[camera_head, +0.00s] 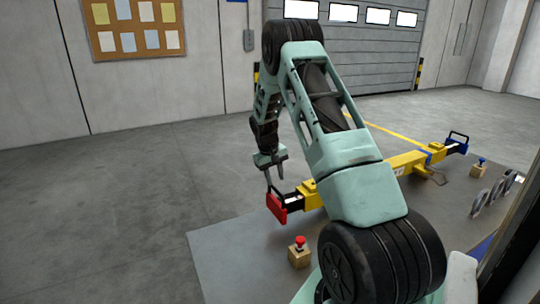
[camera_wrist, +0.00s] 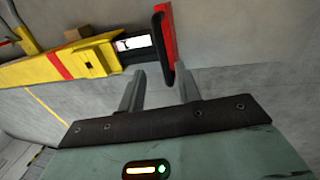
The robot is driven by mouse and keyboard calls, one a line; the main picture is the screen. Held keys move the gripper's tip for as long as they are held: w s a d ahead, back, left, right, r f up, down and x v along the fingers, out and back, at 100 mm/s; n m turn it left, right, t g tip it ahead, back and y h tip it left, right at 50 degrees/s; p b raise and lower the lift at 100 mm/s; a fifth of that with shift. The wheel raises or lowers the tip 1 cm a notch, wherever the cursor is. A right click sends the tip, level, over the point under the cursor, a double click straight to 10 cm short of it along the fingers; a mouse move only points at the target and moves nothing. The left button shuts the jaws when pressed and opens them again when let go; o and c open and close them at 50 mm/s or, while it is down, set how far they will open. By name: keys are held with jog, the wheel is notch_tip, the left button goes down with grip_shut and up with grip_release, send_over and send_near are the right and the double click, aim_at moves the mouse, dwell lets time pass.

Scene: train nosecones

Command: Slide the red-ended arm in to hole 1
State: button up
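The red-ended arm (camera_head: 276,206) sticks out of the left end of a yellow beam (camera_head: 405,161). A short black section shows between the red end and the yellow. The red end, with its black handle loop, also shows in the wrist view (camera_wrist: 167,42). My gripper (camera_head: 274,180) is open, just above the red end. In the wrist view my gripper's two fingers (camera_wrist: 158,78) are apart, and the handle's lower end reaches between them, closer to the right finger. I cannot tell whether they touch. Hole 1 cannot be made out. My arm hides the beam's middle.
The beam lies over a grey platform (camera_head: 225,262). A red button on a wooden block (camera_head: 299,254) stands in front, and a blue button (camera_head: 480,163) at the right. Open floor lies left.

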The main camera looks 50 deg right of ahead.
notch_tip(320, 180, up, 13)
jog(key=w+a+b, duration=0.1)
jog(key=a+b, duration=0.1)
jog(key=b, duration=0.1)
jog(key=shift+f, duration=0.15)
jog(key=shift+a, duration=0.1)
jog(key=w+a+n+t+y, duration=0.1)
jog(key=w+a+n, duration=0.2)
jog(key=a, duration=1.6)
jog(key=s+a+n+y, duration=0.1)
jog(key=s+a+n, duration=0.15)
jog(key=a, duration=0.65)
jog(key=s+a+n, duration=0.1)
jog(key=s+a, duration=0.2)
jog(key=a, duration=0.6)
jog(key=s+a+f+n, duration=0.1)
jog(key=s+a+n, duration=0.1)
jog(key=s+a, duration=0.3)
jog(key=s+a+f+n+b, duration=0.1)
jog(key=s+a, duration=0.4)
jog(key=s, duration=0.6)
jog(key=s+a+f+n, duration=0.1)
jog(key=s+a+n, duration=0.2)
jog(key=s+a, duration=0.2)
jog(key=s, duration=0.3)
jog(key=shift+s+f+y+b, duration=0.2)
jog(key=shift+f+y+b, duration=0.1)
jog(key=shift+b, duration=0.1)
